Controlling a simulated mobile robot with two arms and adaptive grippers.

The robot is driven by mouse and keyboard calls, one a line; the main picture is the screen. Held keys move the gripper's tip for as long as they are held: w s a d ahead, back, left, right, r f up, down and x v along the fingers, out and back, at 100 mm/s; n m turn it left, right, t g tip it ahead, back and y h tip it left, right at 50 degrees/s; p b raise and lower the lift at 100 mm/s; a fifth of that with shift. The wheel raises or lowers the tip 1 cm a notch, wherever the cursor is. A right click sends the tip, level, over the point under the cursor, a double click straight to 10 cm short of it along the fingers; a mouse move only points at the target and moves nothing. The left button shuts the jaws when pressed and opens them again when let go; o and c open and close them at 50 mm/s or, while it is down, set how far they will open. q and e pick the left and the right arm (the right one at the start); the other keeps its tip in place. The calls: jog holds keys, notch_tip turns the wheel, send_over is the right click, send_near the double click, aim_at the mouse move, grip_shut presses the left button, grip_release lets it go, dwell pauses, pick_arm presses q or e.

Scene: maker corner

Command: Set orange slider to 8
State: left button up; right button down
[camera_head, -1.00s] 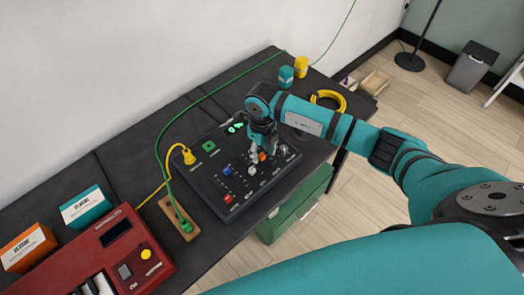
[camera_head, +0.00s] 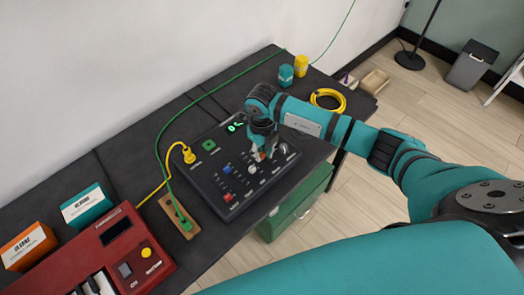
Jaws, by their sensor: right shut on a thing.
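The dark control panel (camera_head: 208,190) lies on the black bench, with blue, red, white and orange controls on its face. The orange slider (camera_head: 262,156) shows as a small orange patch at the fingertips of my right gripper (camera_head: 264,151). The gripper points down at the panel and is shut on the orange slider; the fingers hide most of it. A green lit display (camera_head: 235,126) is at the panel's far edge, partly covered by my gripper, and I cannot read its number. My left gripper is not in view.
A yellow plug (camera_head: 189,156) and green cable (camera_head: 157,150) run along the panel's left side. A red device (camera_head: 160,262) and two boxes stand at left. A yellow cable coil (camera_head: 328,99) and two small jars (camera_head: 286,75) are at the back right.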

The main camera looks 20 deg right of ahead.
jog(key=w+b, duration=0.1)
jog(key=w+a+b, duration=0.1)
jog(key=b, duration=0.1)
jog(key=shift+w+f, duration=0.2)
jog(key=shift+w, duration=0.2)
jog(key=shift+w+a+r, duration=0.15)
jog(key=shift+w, duration=0.2)
jog(key=shift+r, duration=0.1)
jog(key=c, duration=1.2)
grip_release()
